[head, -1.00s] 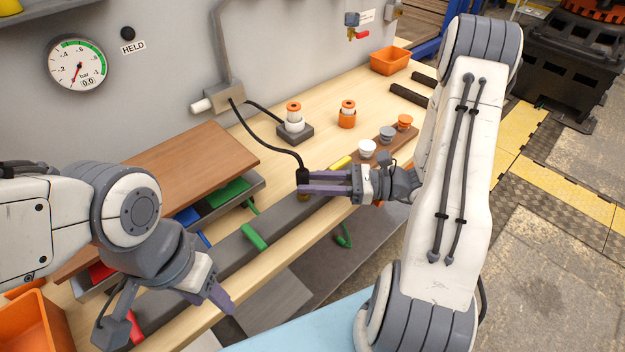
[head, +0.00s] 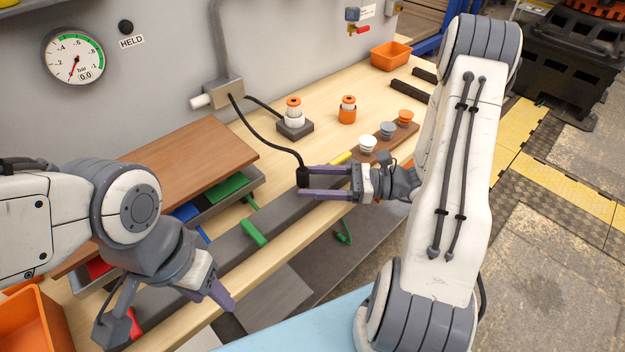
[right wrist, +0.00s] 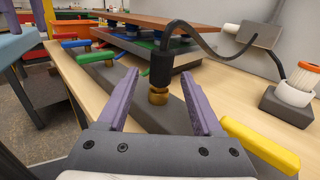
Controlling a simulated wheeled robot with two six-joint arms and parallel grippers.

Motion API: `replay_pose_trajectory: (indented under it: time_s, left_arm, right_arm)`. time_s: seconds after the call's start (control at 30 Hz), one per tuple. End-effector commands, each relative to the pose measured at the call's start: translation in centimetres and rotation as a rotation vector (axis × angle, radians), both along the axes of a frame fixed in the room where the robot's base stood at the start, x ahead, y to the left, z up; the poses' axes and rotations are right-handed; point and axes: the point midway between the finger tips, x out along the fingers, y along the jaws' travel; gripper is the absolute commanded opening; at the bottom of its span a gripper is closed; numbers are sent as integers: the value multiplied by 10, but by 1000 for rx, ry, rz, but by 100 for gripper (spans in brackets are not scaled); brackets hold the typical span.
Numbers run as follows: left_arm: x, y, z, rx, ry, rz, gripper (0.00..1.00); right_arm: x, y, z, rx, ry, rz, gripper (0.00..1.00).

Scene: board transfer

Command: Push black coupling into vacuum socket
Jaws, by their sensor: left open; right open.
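The black coupling (head: 303,178) ends the black hose and stands upright at the front of the bench. In the right wrist view the coupling (right wrist: 157,67) sits directly above the brass socket (right wrist: 158,96), apparently touching it; its seating depth cannot be told. My right gripper (head: 302,181) is open, with its purple fingers on either side of the coupling. In its wrist view the right gripper (right wrist: 161,74) shows gaps on both sides. The near finger hides the socket in the head view. My left gripper (head: 170,318) is open and empty at the lower left.
The wall gauge (head: 76,57) reads 0.0, and the lamp (head: 125,27) by the HELD label is dark. A brown board (head: 170,172) lies left of the coupling. A yellow bar (right wrist: 259,143) lies beside my right gripper. Several suction cups stand on the bench behind.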

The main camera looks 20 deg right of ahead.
Motion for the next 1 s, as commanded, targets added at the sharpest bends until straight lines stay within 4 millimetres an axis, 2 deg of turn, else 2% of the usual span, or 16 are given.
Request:
replay_pose_trajectory:
  time_s: [0.17, 0.4, 0.53, 0.7, 1.0]
  left_arm:
    - [0, 0, -3, 0, 0, 0, 50]
    - [0, 0, -8, 0, 0, 0, 50]
    - [0, 0, -10, 0, 0, 0, 50]
    - [0, 0, -11, 0, 0, 0, 50]
    - [0, 0, -11, 0, 0, 0, 50]
  right_arm:
    - [-8, -20, -1, 0, -2, -7, 68]
    - [-29, -64, -1, -1, -3, -7, 68]
    - [-37, -82, -1, -2, -1, -4, 68]
    - [-43, -93, -1, -1, 0, -2, 68]
    - [-44, -94, 0, 0, 0, 0, 68]
